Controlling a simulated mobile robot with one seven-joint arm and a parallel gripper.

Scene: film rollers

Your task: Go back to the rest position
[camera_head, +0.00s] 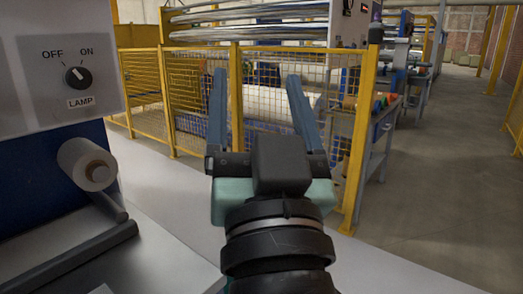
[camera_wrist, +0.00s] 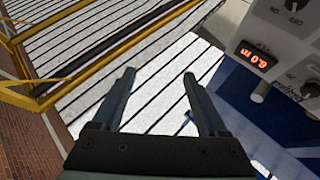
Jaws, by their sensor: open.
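My gripper (camera_head: 256,88) is open and empty in the head view. Its two blue-grey fingers stand apart and point away from me, in front of the yellow mesh fence. In the wrist view my gripper (camera_wrist: 159,78) also shows open, with nothing between its fingers. A striped black-and-white surface lies behind the fingertips there. No object touches the fingers in either view.
A yellow fence (camera_head: 355,140) crosses the middle. A red digital display (camera_wrist: 258,58) shows at upper right in the wrist view. Open floor (camera_head: 450,190) lies at the right.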

